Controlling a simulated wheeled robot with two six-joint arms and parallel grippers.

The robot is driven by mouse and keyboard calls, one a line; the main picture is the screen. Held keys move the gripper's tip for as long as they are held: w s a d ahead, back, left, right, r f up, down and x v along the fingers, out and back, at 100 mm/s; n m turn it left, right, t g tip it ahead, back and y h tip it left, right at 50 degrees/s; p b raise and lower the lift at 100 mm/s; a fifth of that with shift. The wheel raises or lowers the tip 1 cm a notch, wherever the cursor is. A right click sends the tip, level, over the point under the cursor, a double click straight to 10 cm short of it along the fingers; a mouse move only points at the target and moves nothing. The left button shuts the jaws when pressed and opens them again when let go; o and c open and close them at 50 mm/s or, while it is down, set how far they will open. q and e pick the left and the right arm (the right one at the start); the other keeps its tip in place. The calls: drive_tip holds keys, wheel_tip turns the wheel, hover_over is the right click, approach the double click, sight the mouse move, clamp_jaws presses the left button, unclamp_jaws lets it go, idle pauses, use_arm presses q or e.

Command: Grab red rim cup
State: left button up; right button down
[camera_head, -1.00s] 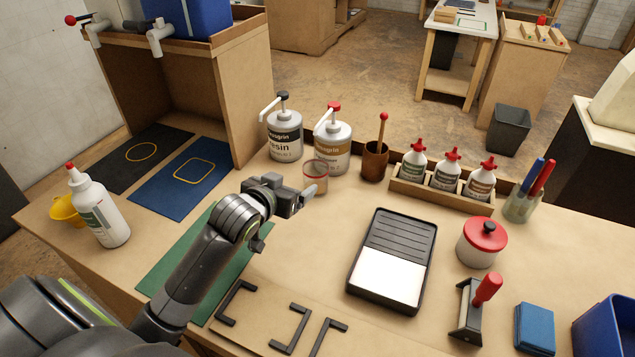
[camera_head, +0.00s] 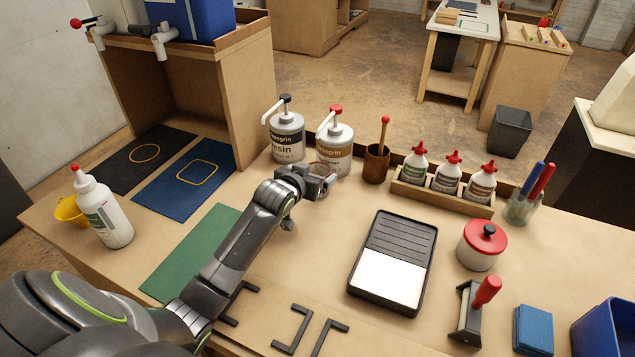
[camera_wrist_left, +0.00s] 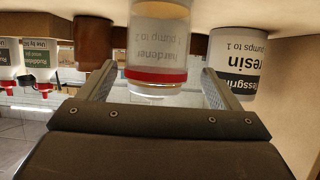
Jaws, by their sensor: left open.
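The red rim cup (camera_wrist_left: 157,45) is clear, and its red band shows in the left wrist view, where the scene appears upside down. In the head view the cup (camera_head: 325,168) is mostly hidden behind my left gripper (camera_head: 320,184). My left gripper is open, with one finger on each side of the cup in the wrist view. A gap shows on both sides, so the fingers appear not to touch it. My right gripper is in neither view.
The hardener pump bottle (camera_head: 335,150) stands just behind the cup, and the resin pump bottle (camera_head: 287,143) stands behind to the left. A brown pot (camera_head: 376,166) with a red-tipped stick is to the right. A black tray (camera_head: 354,272) lies nearer on the bench.

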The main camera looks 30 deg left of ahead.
sight(322, 168)
use_arm(q)
drive_tip(key=shift+d+x, duration=0.2)
drive_tip(key=shift+x, duration=2.05)
drive_tip(key=shift+c, duration=0.5)
drive_tip(key=c, duration=1.1)
drive_tip(key=shift+o, duration=0.2)
drive_tip(key=shift+p, duration=0.35)
